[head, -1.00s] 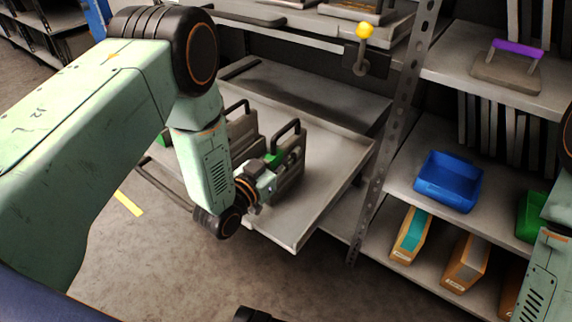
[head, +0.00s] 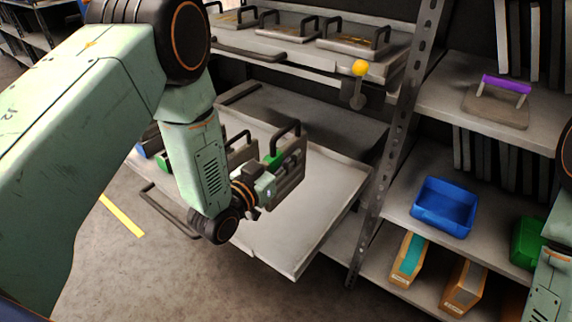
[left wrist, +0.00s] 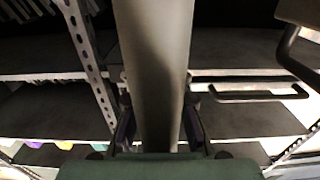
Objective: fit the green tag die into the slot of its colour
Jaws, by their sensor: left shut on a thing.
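My left gripper (head: 266,188) is shut on a grey slab-shaped die (head: 292,172) with a black loop handle on top. A green tag (head: 272,160) shows at its left edge. The die is upright and appears to be held just above the pulled-out lower tray (head: 325,215). In the left wrist view the held die (left wrist: 155,70) runs up the middle, edge-on between the fingers. My right gripper is out of view; only part of the right arm shows at the right edge. I cannot make out a green-marked slot.
Other handled dies stand on the tray's left, behind my arm. An upper drawer (head: 262,43) holds several flat dies. A perforated post (head: 395,140) separates these from shelves with a blue bin (head: 444,206) and a purple-handled die (head: 497,103).

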